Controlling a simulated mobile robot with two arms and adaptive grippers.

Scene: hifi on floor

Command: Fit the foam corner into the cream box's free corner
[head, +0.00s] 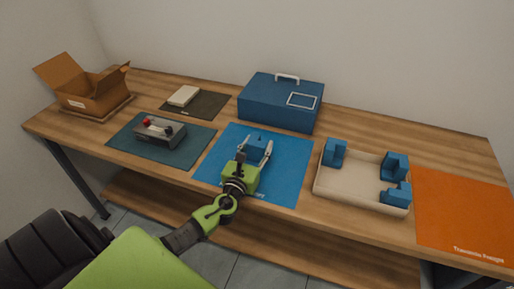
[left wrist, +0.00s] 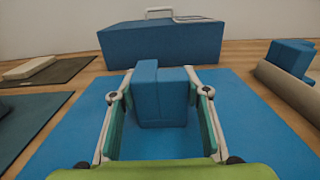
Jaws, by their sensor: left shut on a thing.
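My left gripper (head: 256,150) is over the blue mat and shut on a blue foam corner (head: 257,142). In the left wrist view the foam corner (left wrist: 160,98) stands upright between the two fingers; I cannot tell whether it touches the mat. The cream box (head: 342,190) is an open shallow tray to the right of the gripper. Blue foam corners sit in its back left (head: 335,151), back right (head: 394,166) and front right (head: 397,195) corners. Its front left corner is empty. Part of the box (left wrist: 290,88) shows at the right of the left wrist view. My right gripper is not in view.
The blue mat (head: 220,170) lies mid-table. A blue case (head: 265,112) with a handle stands behind it. A grey device (head: 160,132), a cream block (head: 184,95) and an open cardboard box (head: 92,98) are to the left. An orange mat (head: 460,215) lies right.

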